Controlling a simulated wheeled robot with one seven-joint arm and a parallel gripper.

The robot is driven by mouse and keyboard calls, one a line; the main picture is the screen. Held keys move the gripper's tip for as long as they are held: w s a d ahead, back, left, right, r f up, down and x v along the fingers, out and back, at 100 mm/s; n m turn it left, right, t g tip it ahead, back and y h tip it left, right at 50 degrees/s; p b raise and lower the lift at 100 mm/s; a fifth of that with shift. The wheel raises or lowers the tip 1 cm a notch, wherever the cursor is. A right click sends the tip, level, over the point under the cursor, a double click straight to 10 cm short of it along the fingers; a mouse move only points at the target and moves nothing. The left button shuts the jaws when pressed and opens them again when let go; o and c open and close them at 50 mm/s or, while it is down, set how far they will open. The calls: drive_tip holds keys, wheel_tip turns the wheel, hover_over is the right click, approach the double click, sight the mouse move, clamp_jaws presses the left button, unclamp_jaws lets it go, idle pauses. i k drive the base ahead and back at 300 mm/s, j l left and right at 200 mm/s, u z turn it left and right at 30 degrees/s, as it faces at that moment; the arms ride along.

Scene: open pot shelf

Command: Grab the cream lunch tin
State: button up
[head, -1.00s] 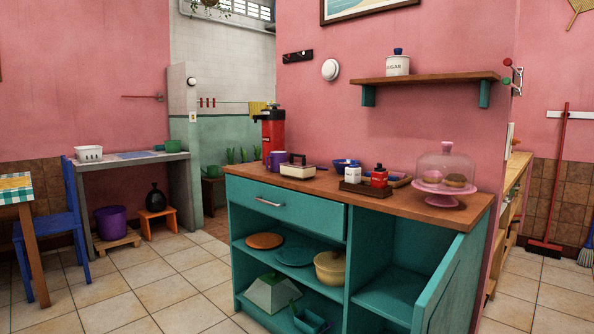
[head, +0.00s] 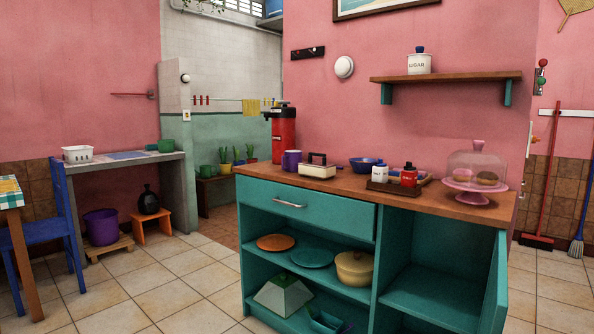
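The cream lunch tin (head: 317,171) is a low boxy tin with a dark handle on top. It stands upright on the wooden top of the teal cabinet (head: 300,215), near its left front edge. A purple mug (head: 291,161) stands just left of it, and a red dispenser (head: 282,133) stands behind the mug. My gripper is not in view.
Right of the tin are a blue bowl (head: 366,164), a wooden tray (head: 393,188) with a white and a red container, and a glass-domed pink cake stand (head: 473,188). The cabinet's right door (head: 495,290) stands open.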

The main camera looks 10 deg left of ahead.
sight(322, 170)
drive_tip(key=i+j, duration=0.25)
drive_tip(key=i+j+z, duration=0.1)
drive_tip(key=j, duration=0.35)
drive_tip(key=i+j, duration=0.35)
drive_tip(key=i+j+z, duration=0.1)
drive_tip(key=i+j, duration=0.15)
drive_tip(key=j, duration=0.15)
